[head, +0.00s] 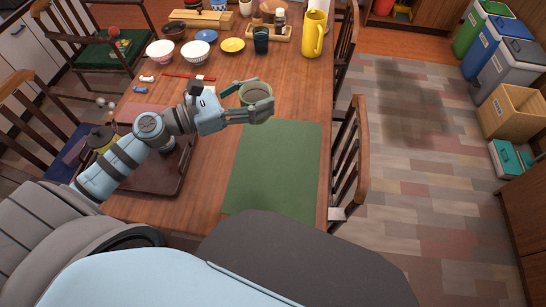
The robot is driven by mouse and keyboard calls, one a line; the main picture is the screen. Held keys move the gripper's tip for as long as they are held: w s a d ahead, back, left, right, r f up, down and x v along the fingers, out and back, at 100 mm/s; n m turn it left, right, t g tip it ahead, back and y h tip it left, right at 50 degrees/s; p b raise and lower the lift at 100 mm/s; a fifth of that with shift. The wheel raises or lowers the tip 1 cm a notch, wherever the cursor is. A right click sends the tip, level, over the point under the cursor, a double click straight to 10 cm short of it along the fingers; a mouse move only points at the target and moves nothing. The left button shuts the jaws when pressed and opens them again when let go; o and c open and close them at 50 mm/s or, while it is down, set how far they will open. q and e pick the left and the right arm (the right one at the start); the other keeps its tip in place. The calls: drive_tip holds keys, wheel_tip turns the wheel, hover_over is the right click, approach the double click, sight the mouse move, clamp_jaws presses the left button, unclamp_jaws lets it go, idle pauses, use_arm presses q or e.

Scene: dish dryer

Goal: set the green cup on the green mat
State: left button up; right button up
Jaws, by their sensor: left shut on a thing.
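My left gripper (252,100) is shut on the green cup (257,87), a short cup with a pale inside. It holds the cup near the back edge of the green mat (272,175). I cannot tell how high the cup is above the table. The mat lies flat and bare on the right part of the wooden table. My right gripper is not in view.
A yellow pitcher (313,34), a dark cup (261,40), a yellow plate (232,45) and bowls (160,50) stand at the back of the table. A dark tray (155,178) lies left of the mat. A wooden chair (347,160) stands at the right edge.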

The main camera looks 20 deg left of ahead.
use_arm(q)
drive_tip(key=w+a+f+n+t+y, duration=0.2)
drive_tip(key=w+a+y, duration=0.1)
drive_tip(key=w, duration=0.4)
drive_tip(key=f+b, duration=0.5)
drive_tip(key=f, duration=0.4)
drive_tip(key=f+b, duration=0.6)
drive_tip(key=f, duration=0.4)
drive_tip(key=shift+w+a+f, duration=0.1)
drive_tip(key=shift+w+f, duration=0.1)
drive_tip(key=shift+f, duration=0.25)
drive_tip(key=shift+f, duration=0.1)
drive_tip(key=o, duration=1.3)
